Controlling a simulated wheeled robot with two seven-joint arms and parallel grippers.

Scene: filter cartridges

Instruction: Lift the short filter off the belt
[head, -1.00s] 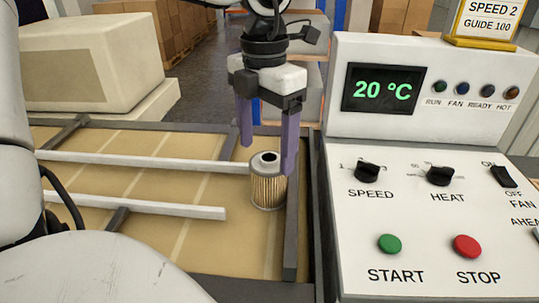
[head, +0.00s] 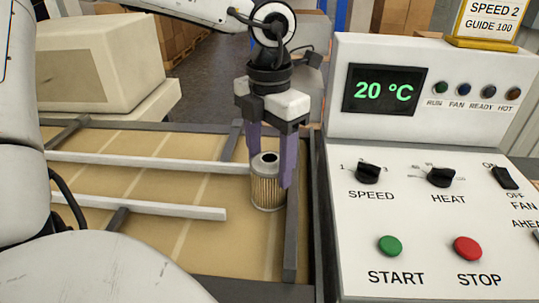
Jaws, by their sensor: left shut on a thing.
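The short filter (head: 267,188) is a pleated, tan cylinder with a grey top cap and a dark centre hole. It stands upright on the tan belt (head: 180,240), near the belt's right end and beside the tip of the upper white guide rail. My left gripper (head: 270,170) comes down from above, with its purple fingers on either side of the filter's upper part. It is shut on the filter. The filter's base still appears to rest on the belt. My right gripper is not in view.
Two white guide rails (head: 150,162) cross the belt from the left. A dark frame edge (head: 291,240) runs along the belt's right end. The control panel (head: 430,220) stands close on the right, with knobs, START and STOP buttons and a 20 °C display (head: 383,90). Boxes stand behind.

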